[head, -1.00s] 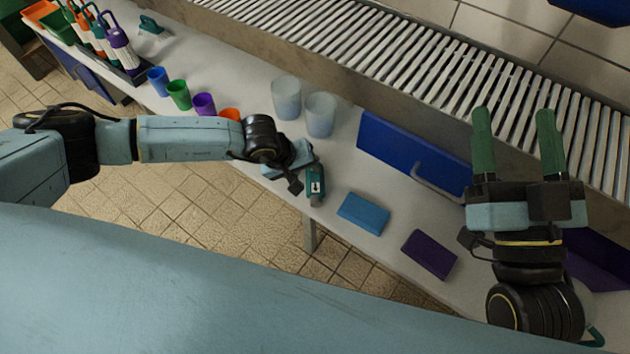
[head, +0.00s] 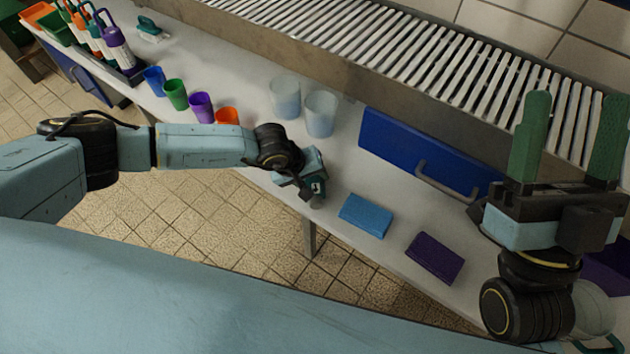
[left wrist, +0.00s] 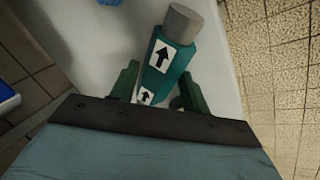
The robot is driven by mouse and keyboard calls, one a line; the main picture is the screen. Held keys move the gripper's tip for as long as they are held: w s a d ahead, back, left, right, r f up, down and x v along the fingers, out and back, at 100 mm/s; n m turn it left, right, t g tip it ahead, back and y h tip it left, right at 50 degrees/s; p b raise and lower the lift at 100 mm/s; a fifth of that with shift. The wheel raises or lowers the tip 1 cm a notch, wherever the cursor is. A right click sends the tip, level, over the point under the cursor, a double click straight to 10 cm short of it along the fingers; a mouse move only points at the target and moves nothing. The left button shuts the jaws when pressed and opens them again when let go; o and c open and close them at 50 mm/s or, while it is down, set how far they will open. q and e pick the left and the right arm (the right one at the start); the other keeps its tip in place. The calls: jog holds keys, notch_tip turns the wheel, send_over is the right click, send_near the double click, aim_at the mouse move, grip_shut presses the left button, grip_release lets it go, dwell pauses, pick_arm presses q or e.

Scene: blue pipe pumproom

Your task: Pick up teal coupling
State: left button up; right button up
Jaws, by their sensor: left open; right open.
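The teal coupling (left wrist: 172,62) has white arrow labels and a grey end, and lies near the table edge. In the left wrist view it sits between the two green fingers of my left gripper (left wrist: 158,92), which is open around it. In the head view my left gripper (head: 314,185) covers most of the coupling (head: 318,187). My right gripper (head: 568,135) is open and empty at the right, fingers pointing up in the picture.
A light blue block (head: 365,216) and a purple block (head: 435,258) lie on the table right of my left gripper. Two clear cups (head: 321,114) stand behind it. Several coloured cups (head: 201,106) stand further left. A blue panel with a handle (head: 420,150) is behind the blocks.

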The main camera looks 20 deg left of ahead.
pick_arm(q)
jog(key=shift+c, duration=0.4)
grip_shut()
